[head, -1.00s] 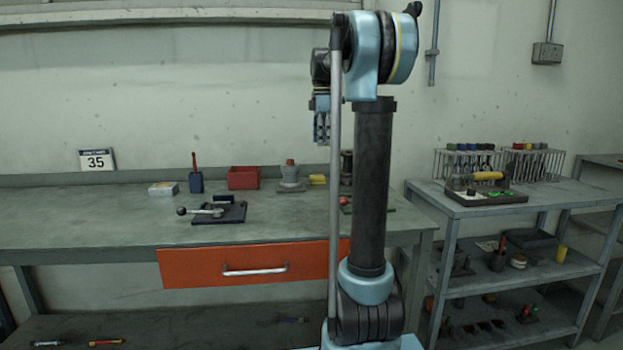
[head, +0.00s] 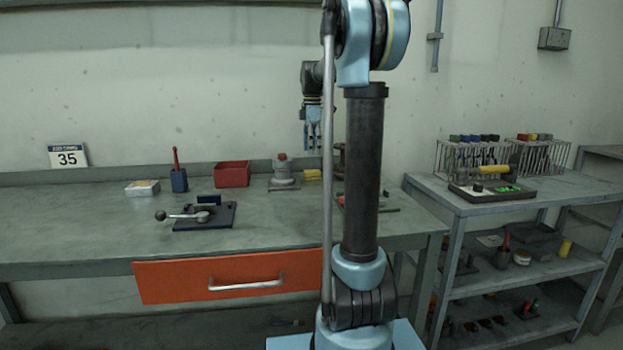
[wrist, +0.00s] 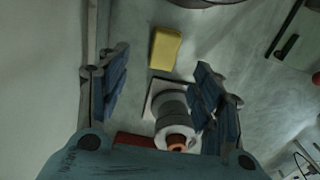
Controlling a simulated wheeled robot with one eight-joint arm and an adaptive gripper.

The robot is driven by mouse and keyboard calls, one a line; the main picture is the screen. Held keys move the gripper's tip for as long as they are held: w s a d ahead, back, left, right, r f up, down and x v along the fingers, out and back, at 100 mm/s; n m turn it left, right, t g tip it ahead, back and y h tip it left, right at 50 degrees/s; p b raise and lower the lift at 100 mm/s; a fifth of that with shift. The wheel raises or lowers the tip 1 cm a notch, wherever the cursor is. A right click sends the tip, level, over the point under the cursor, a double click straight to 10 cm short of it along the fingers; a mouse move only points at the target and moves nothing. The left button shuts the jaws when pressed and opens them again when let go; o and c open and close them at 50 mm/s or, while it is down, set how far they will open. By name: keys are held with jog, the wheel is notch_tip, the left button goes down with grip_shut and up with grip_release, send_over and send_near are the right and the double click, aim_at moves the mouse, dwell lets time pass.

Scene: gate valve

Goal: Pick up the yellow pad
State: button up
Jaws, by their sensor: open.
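The yellow pad (head: 312,174) lies on the workbench near its back edge, right of a grey fitting on a square base. In the wrist view the yellow pad (wrist: 165,49) lies flat on the bench, just beyond the fitting. My gripper (head: 312,146) hangs pointing down above the back of the bench, over the area of the pad. In the wrist view my gripper (wrist: 155,85) has its fingers wide apart, with nothing held between them. The pad shows between and beyond the fingertips and is not touched.
The grey fitting (wrist: 172,120) with an orange-tipped top stands close to the pad. A red bin (head: 232,174), a blue holder (head: 179,180) and a lever clamp (head: 205,216) are farther left. The wall is close behind. The bench's middle front is clear.

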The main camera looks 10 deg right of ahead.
aim_at(312, 171)
jog(key=f, duration=0.9)
jog(key=shift+s+f, duration=0.3)
jog(key=shift+f, duration=0.05)
jog(key=shift+c, duration=0.2)
jog(key=c, duration=1)
